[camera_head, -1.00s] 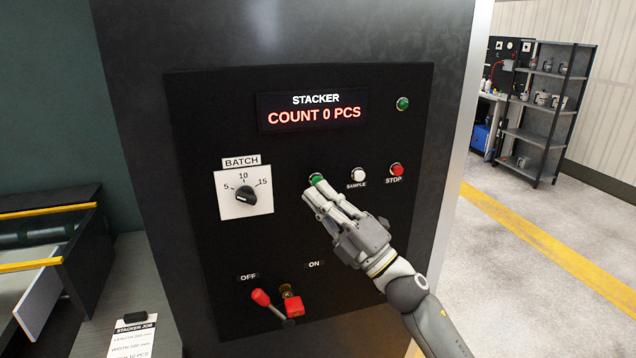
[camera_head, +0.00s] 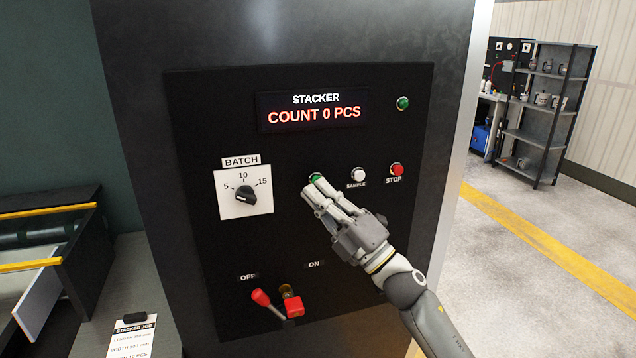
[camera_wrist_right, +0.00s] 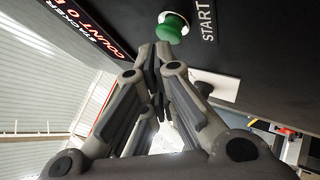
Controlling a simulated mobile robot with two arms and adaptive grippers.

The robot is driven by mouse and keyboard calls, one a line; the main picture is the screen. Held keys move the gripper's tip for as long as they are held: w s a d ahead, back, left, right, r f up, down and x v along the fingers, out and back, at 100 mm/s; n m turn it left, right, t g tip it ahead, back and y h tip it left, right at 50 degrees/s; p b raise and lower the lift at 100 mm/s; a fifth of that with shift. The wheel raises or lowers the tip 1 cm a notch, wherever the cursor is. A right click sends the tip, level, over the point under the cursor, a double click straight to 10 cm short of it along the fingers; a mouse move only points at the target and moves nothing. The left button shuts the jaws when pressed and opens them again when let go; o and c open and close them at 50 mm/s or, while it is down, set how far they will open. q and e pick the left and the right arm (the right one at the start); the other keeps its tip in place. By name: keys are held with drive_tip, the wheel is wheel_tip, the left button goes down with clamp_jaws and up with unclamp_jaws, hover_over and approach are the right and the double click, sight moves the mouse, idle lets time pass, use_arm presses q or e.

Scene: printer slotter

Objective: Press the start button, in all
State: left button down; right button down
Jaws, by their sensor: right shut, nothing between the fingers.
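The green start button (camera_head: 316,178) is on the black stacker panel (camera_head: 330,235), left of the white SAMPLE button. My right gripper (camera_head: 312,190) is shut and empty, with its fingertips just below the button and covering its lower part in the head view. In the right wrist view the green button (camera_wrist_right: 172,27) stands out from the panel beside the START label (camera_wrist_right: 207,20). There the shut fingertips (camera_wrist_right: 153,50) are very near the button; I cannot tell whether they touch it. The display (camera_head: 314,112) reads STACKER, COUNT 0 PCS. My left gripper is not in view.
Nearby are the white SAMPLE button (camera_head: 358,174), the red STOP button (camera_head: 397,169) and a green lamp (camera_head: 403,103). The BATCH knob (camera_head: 246,195) is at left. A red-handled lever (camera_head: 262,298) and a red part (camera_head: 294,306) stick out below.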

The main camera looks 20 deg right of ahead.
drive_tip(key=shift+w, duration=0.6)
idle(0.7)
drive_tip(key=shift+s, duration=1)
drive_tip(key=shift+s+d+p, duration=0.15)
drive_tip(key=shift+s+p, duration=0.35)
drive_tip(key=shift+s, duration=2)
